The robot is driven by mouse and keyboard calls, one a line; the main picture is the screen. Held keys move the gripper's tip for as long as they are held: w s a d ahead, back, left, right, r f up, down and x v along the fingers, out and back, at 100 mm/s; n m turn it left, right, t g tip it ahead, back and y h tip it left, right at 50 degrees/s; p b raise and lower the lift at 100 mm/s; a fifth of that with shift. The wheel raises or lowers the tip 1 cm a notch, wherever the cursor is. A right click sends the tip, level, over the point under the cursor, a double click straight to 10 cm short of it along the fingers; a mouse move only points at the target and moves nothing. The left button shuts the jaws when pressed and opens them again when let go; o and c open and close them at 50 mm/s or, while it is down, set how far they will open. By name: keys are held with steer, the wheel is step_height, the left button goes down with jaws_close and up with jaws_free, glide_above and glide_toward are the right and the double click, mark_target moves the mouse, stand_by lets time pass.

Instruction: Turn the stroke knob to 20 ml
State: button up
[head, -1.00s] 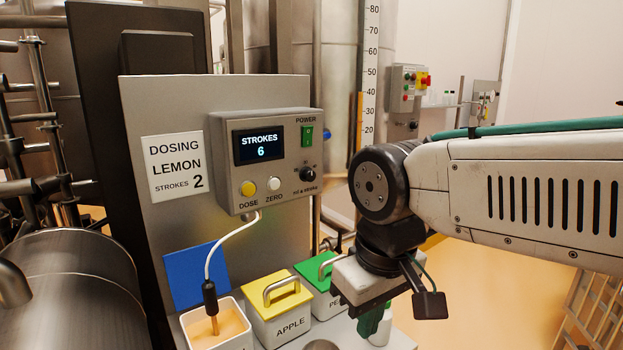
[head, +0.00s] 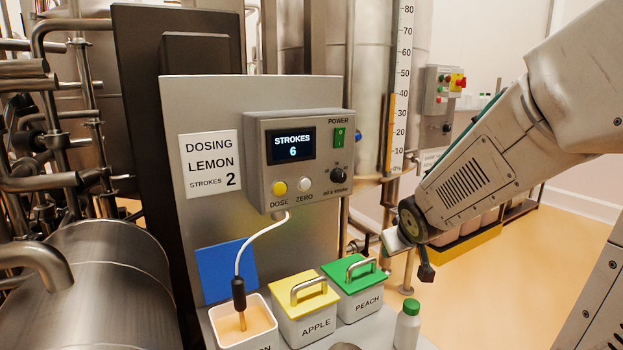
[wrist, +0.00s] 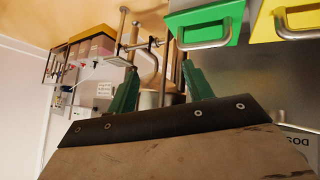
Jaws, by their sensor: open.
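The stroke knob (head: 339,177) is a small black knob at the lower right of the grey dosing control box (head: 300,160) in the head view, above the label "ml a stroke". Its marks are too small to read. The display (head: 293,145) reads "STROKES 6". My gripper (head: 388,243) is to the right of and below the knob, apart from it; its fingers barely show there. In the wrist view my gripper (wrist: 160,80) has two green fingers spread apart with nothing held between them. The knob is not seen in the wrist view.
Below the box stand an open container (head: 243,330) with a dosing tube in it, a yellow-lidded APPLE bin (head: 308,320) and a green-lidded PEACH bin (head: 365,300). A white bottle with a green cap (head: 407,325) stands at right. DOSE (head: 279,188) and ZERO (head: 304,184) buttons sit near the knob.

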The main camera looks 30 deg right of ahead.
steer(key=w+d+r+n+t, duration=0.1)
steer(key=w+r+t, duration=0.25)
steer(key=w, duration=0.25)
steer(key=n+t+y, duration=0.4)
steer(key=t+y, duration=0.1)
steer(key=t, duration=0.2)
glide_toward(342, 177)
steer(key=w, duration=0.9)
steer(key=shift+a, duration=0.15)
steer(key=shift+r, duration=0.1)
steer(key=shift+c, duration=0.3)
steer(key=c, duration=0.9)
